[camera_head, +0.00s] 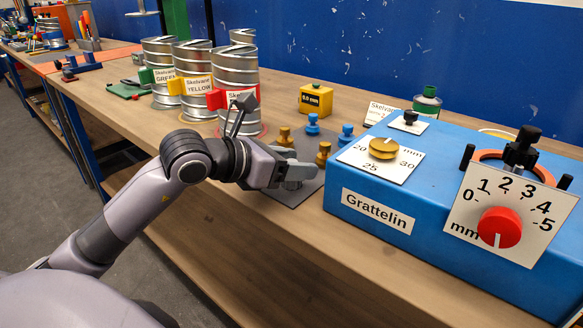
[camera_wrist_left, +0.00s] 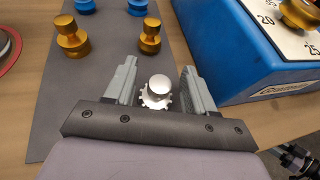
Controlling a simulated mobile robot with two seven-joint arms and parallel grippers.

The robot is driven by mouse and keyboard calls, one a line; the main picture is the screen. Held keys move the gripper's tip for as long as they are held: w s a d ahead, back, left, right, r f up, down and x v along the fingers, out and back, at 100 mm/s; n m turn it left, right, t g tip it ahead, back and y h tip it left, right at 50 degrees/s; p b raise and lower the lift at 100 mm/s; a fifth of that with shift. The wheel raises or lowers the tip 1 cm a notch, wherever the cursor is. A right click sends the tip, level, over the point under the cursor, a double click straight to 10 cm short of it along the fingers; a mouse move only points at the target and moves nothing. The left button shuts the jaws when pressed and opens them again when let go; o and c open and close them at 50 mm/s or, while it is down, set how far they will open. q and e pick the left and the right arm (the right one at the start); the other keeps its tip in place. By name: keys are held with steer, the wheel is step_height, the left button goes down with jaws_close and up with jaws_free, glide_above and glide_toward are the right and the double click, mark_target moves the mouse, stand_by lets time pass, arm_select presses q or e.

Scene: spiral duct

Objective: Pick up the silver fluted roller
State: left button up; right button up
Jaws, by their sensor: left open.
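The silver fluted roller (camera_wrist_left: 157,90) shows in the left wrist view as a small metal piece with a round smooth top and a toothed rim, upright on the grey mat (camera_wrist_left: 50,120). My left gripper (camera_wrist_left: 157,82) is open, with one finger on each side of the roller. Whether the fingers touch it I cannot tell; a gap seems to show on each side. In the head view my left gripper (camera_head: 292,178) is low over the near part of the mat and hides the roller. My right gripper is not in view.
Gold rollers (camera_wrist_left: 72,38) and blue rollers (camera_head: 312,124) stand farther back on the mat. The blue Grattelin machine (camera_head: 378,212) stands close on the right. Spiral ducts (camera_head: 238,75) and a yellow block (camera_head: 315,98) stand behind. The bench's front edge is near.

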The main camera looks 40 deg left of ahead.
arm_select(q)
jaws_close()
steer(key=shift+r, duration=0.1)
